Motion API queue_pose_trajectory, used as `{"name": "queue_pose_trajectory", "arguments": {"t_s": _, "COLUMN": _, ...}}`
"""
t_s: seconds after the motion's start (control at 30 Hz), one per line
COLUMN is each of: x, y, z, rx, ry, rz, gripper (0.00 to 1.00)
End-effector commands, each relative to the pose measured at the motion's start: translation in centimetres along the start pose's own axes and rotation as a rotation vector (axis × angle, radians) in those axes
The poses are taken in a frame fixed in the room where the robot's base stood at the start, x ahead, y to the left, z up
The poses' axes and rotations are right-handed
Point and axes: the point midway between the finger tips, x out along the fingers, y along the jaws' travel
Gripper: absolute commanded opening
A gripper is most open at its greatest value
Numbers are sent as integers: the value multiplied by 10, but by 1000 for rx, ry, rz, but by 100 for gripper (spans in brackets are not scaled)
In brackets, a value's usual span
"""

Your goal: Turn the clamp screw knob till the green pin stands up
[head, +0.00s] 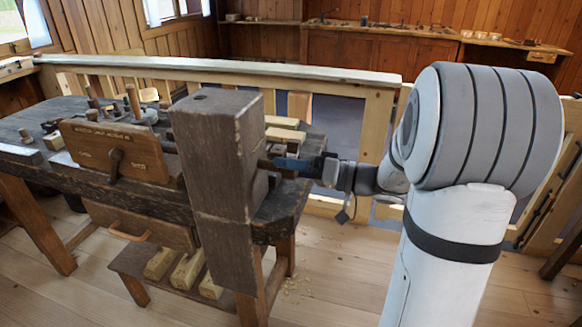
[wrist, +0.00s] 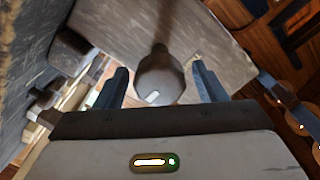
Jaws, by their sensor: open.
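In the wrist view the knob (wrist: 160,78) is a dark grey, faceted round piece on a shaft, in front of a greyish wooden surface. It carries a small pale mark on its near edge. My gripper (wrist: 160,86) is open, with one blue-grey finger on each side of the knob and a visible gap on both sides. I cannot make out a green pin in either view.
The thick dark post (head: 215,150) stands close beside my gripper. The workbench (head: 40,118) holds a lettered wooden board (head: 115,150) and small turned pieces. A wooden rail (head: 230,70) runs behind.

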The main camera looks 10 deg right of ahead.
Motion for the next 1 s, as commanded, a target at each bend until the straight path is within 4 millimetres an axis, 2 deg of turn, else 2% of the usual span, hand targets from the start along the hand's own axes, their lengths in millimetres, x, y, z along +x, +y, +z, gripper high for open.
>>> {"name": "queue_pose_trajectory", "arguments": {"t_s": 0.27, "x": 2, "y": 0, "z": 0, "rx": 0, "ry": 0, "rz": 1, "gripper": 64}}
{"name": "queue_pose_trajectory", "arguments": {"t_s": 0.8, "x": 1, "y": 0, "z": 0, "rx": 1, "ry": 1, "rz": 2, "gripper": 21}}
{"name": "queue_pose_trajectory", "arguments": {"t_s": 1.0, "x": 1, "y": 1, "z": 0, "rx": 11, "ry": 0, "rz": 2, "gripper": 19}}
